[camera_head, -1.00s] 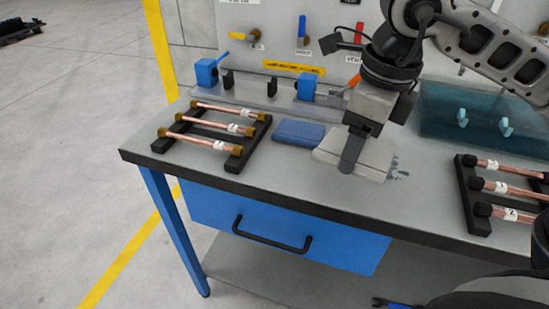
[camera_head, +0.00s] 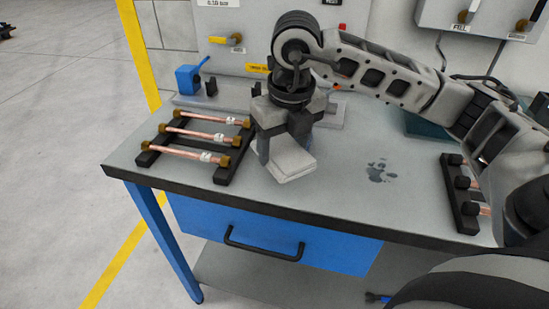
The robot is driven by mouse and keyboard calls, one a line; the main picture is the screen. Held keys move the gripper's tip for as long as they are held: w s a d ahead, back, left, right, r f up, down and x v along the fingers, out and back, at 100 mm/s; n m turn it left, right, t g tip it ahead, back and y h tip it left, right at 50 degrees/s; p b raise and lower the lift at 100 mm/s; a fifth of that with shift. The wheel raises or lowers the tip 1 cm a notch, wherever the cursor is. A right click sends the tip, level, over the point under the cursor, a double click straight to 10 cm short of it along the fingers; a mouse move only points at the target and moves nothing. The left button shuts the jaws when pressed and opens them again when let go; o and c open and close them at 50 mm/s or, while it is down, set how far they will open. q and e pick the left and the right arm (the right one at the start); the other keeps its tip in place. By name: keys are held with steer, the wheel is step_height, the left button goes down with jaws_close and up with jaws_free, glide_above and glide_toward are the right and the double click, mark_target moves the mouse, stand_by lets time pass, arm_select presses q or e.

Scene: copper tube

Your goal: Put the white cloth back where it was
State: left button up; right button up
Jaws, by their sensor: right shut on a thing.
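The white cloth (camera_head: 291,163), a flat folded pad, is in my right gripper (camera_head: 283,146), which comes in from the upper right and points down. The gripper is shut on the cloth, just right of the left tube rack. I cannot tell whether the cloth touches the bench top or hangs slightly above it. The blue pad seen earlier is hidden behind my gripper and the cloth. My left gripper is not in view.
The left black rack (camera_head: 236,152) holds copper tubes (camera_head: 190,154) close to the cloth. Another rack (camera_head: 459,200) stands at the right, partly behind my arm. A dark wet patch (camera_head: 380,172) marks the bench top (camera_head: 340,190), which is otherwise clear there.

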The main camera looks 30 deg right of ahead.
mark_target(274, 176)
steer(key=shift+w+a+f, duration=0.25)
steer(key=shift+w+f, duration=0.3)
steer(key=shift+f, duration=0.1)
steer(key=f, duration=0.1)
steer(key=f+p, duration=0.1)
steer(key=f, duration=0.1)
steer(key=shift+w+a, duration=0.15)
steer(key=shift+w, duration=0.2)
steer(key=shift+f, duration=0.55)
steer(key=shift+f+b, duration=0.25)
steer(key=shift+b, duration=0.1)
steer(key=o, duration=1)
steer(key=shift+r, duration=0.1)
steer(key=shift+r+p, duration=0.2)
steer(key=shift+p, duration=0.15)
steer(key=r, duration=0.3)
steer(key=s+r, duration=0.1)
steer(key=r, duration=0.7)
steer(key=shift+s+r+b, duration=0.1)
steer(key=shift+s+b, duration=0.05)
steer(key=shift+b, duration=0.25)
steer(key=shift+s+r, duration=0.1)
steer(key=shift+r, duration=0.25)
